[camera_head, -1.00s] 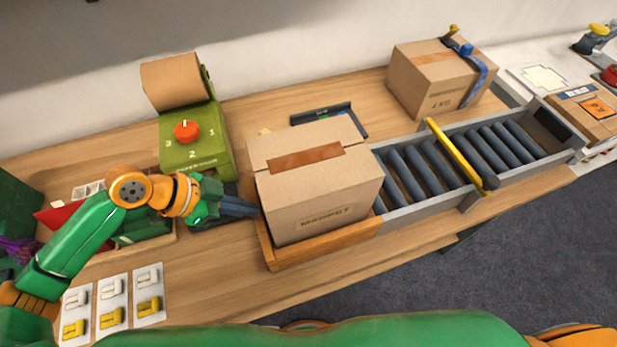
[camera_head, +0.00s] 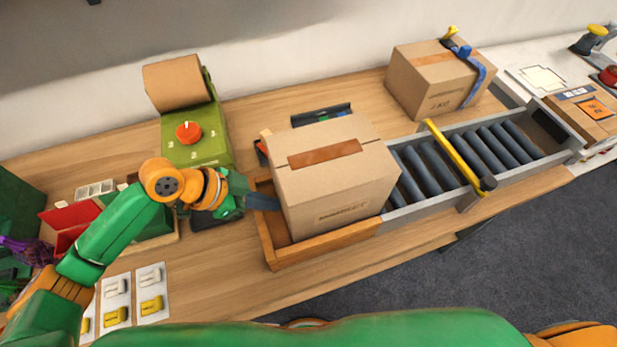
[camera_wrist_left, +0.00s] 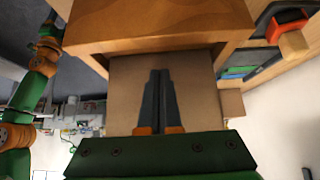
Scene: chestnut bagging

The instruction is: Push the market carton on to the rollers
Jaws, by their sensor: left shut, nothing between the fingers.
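The market carton (camera_head: 338,190) is a closed brown box with a tape strip on top and printing on its front. It stands in a shallow wooden tray (camera_head: 325,246), its right end at the near end of the rollers (camera_head: 425,170). A strip of bare tray shows to the carton's left. My left gripper (camera_head: 278,203) is shut and empty, its fingertips at the carton's left face. In the left wrist view the closed fingers (camera_wrist_left: 160,75) lie over the carton's face (camera_wrist_left: 198,82); contact is hard to tell. My right gripper is not in view.
A yellow bar (camera_head: 452,152) crosses above the rollers. Another strapped carton (camera_head: 437,78) stands behind them. A green machine with a red knob (camera_head: 189,132) stands behind my left gripper. A dark tray (camera_head: 321,114) lies behind the market carton.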

